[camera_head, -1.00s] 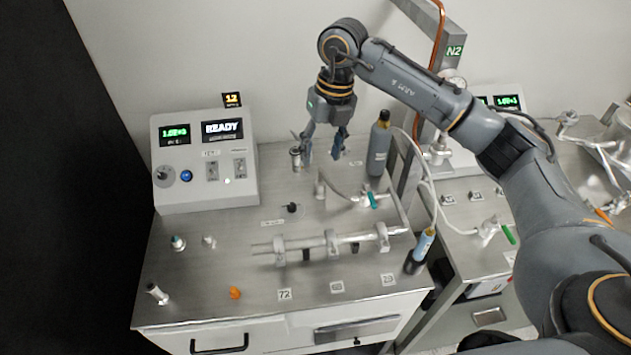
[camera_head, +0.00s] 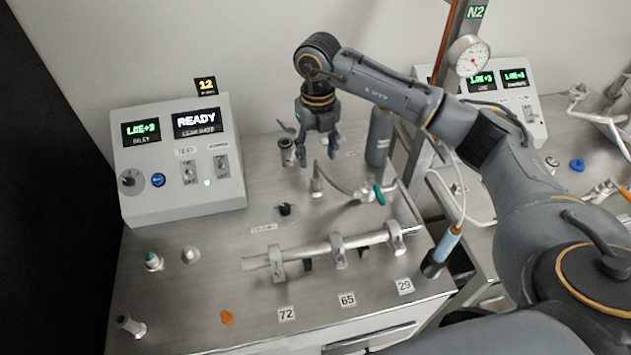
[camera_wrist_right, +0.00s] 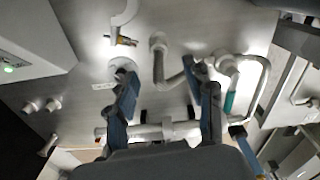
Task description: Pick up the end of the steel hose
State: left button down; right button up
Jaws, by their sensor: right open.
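A grey steel hose (camera_head: 338,186) curves low over the steel bench top. Its left end meets a short upright fitting (camera_head: 317,184), and its right end meets a valve with a teal handle (camera_head: 380,193). The hose also shows in the right wrist view (camera_wrist_right: 172,82), with its upright end fitting (camera_wrist_right: 157,42) beyond and between the fingers. My right gripper (camera_head: 317,156) is open and empty, pointing down above and behind the hose's left end. Its blue-padded fingers also show in the wrist view (camera_wrist_right: 160,75), where one finger overlaps part of the hose. My left gripper is out of view.
A flanged cylinder (camera_head: 287,152) stands close left of my fingers, and a dark bottle (camera_head: 379,137) stands to their right. A control box (camera_head: 178,158) reads READY. A clamped tube (camera_head: 330,246) lies in front.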

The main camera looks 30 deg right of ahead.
aim_at(316, 177)
notch_tip(316, 177, down, 3)
jog(key=shift+s+r, duration=0.15)
jog(key=shift+r, duration=0.05)
jog(key=shift+f+p, duration=0.3)
jog(key=shift+f, duration=0.1)
jog(key=shift+w+f+p, duration=0.2)
jog(key=shift+f+p, duration=0.25)
jog(key=shift+f, duration=0.15)
notch_tip(316, 177, down, 4)
jog(key=shift+r+p, duration=0.25)
jog(key=shift+p, duration=0.55)
jog(key=shift+f, duration=0.4)
grip_shut()
